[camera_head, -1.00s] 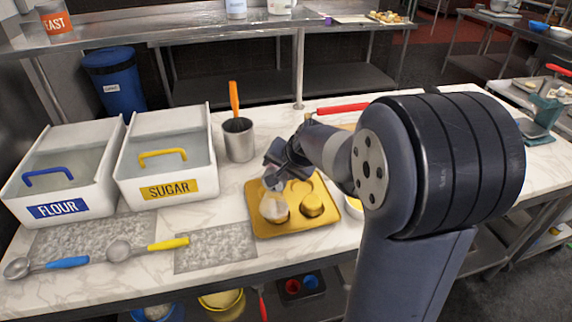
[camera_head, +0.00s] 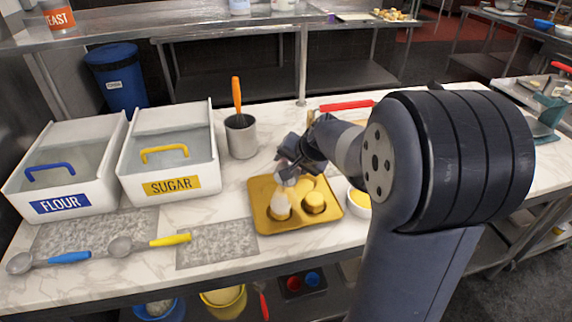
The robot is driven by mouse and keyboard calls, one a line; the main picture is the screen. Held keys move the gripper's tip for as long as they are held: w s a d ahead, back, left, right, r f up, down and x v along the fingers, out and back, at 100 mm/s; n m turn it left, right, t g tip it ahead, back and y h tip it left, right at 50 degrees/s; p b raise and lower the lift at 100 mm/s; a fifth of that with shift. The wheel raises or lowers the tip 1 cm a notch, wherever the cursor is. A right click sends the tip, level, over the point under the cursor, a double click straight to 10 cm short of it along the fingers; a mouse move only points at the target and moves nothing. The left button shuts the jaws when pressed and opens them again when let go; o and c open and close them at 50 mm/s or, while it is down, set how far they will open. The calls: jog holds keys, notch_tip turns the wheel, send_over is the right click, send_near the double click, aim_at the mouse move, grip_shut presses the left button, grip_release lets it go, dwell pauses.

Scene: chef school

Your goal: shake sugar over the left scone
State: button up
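The front left scone (camera_head: 280,211) is partly hidden by a pale, translucent shaker (camera_head: 281,199). The front right scone (camera_head: 314,203) is in plain view. My gripper (camera_head: 288,172) is above the left part of the tray, with the shaker hanging below its fingers. It appears shut on the shaker, though the fingers are small and partly hidden by my wrist. I cannot make out any falling sugar.
The sugar bin (camera_head: 172,187) and flour bin (camera_head: 60,204) stand at the left. A metal pot (camera_head: 240,140) with an orange-handled tool is behind the tray. A small bowl (camera_head: 359,203) is close at its right. Two scoops (camera_head: 150,243) (camera_head: 48,261) lie in front.

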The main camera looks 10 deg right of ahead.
jog(key=shift+a+r+p, duration=0.15)
jog(key=shift+a+p, duration=0.4)
jog(key=shift+a, duration=0.7)
jog(key=shift+d+f+b, duration=0.2)
jog(key=shift+d+b, duration=0.65)
jog(key=shift+d, duration=0.45)
jog(key=shift+a+r, duration=0.15)
jog(key=shift+a, duration=0.15)
jog(key=shift+a+p, duration=0.55)
jog(key=shift+a, duration=0.35)
jog(key=shift+d, duration=0.2)
jog(key=shift+d+b, duration=0.75)
jog(key=shift+d, duration=0.2)
jog(key=shift+r+p, duration=0.15)
jog(key=shift+p, duration=0.25)
jog(key=shift+g+p, duration=0.4)
jog(key=shift+p, duration=0.25)
